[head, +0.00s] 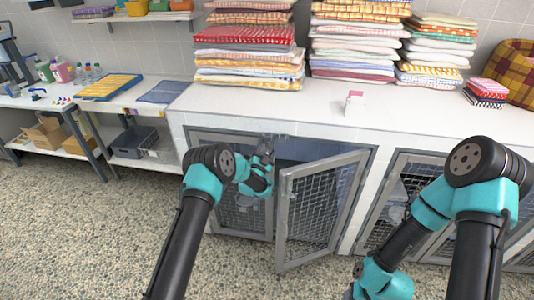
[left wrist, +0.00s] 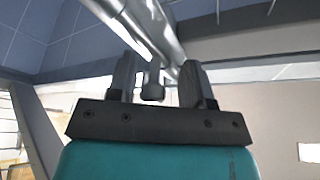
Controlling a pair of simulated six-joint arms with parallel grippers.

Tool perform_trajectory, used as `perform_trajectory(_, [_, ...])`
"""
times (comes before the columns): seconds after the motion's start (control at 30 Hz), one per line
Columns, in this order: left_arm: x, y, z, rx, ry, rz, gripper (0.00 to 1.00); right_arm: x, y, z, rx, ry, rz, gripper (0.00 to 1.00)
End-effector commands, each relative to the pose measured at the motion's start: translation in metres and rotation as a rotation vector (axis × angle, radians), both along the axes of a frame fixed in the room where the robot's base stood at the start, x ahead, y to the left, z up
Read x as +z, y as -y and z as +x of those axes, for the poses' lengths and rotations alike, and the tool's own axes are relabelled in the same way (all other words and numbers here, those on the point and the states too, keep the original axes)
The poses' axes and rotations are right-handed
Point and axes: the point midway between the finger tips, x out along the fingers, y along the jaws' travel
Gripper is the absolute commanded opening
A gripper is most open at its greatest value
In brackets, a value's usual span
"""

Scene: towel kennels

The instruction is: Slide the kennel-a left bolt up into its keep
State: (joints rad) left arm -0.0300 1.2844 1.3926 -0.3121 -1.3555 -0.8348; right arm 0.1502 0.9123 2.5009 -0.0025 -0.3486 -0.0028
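The kennel (head: 378,152) under my left arm has two mesh doors; I take it to be kennel-a. Its left door (head: 246,226) looks closed in the frame, and its right door (head: 282,222) stands swung outward. My left gripper (head: 266,148) is at the top of the left door, by the frame's upper edge. In the left wrist view, a metal bolt rod (left wrist: 133,22) with a short knob (left wrist: 153,86) shows. The knob sits between the two fingers of the left gripper (left wrist: 155,85), with a gap visible on each side. My right gripper is not visible; its arm folds down at the right.
The white counter (head: 300,112) above the kennel carries towel stacks (head: 249,50) and a small card stand (head: 354,102). More mesh kennels (head: 408,185) lie to the right. The open door juts into the floor space (head: 90,235). A side table (head: 120,100) stands at the left.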

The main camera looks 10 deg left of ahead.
Motion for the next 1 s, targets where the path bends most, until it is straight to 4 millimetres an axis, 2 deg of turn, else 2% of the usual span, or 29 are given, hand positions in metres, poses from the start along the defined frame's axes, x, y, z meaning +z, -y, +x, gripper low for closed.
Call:
perform_trajectory(0.27, [-0.003, 0.001, -0.003, -0.003, -0.005, 0.0, 0.46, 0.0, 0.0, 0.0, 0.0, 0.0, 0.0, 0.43])
perform_trajectory(0.47, [-0.009, -0.003, -0.016, -0.003, -0.008, 0.0, 0.46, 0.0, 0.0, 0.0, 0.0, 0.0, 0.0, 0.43])
perform_trajectory(0.67, [-0.019, -0.009, -0.044, -0.003, -0.009, 0.0, 0.46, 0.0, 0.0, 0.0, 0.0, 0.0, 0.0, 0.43])
perform_trajectory(1.0, [-0.039, -0.025, -0.102, -0.002, -0.009, 0.0, 0.46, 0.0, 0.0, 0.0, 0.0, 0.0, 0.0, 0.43])
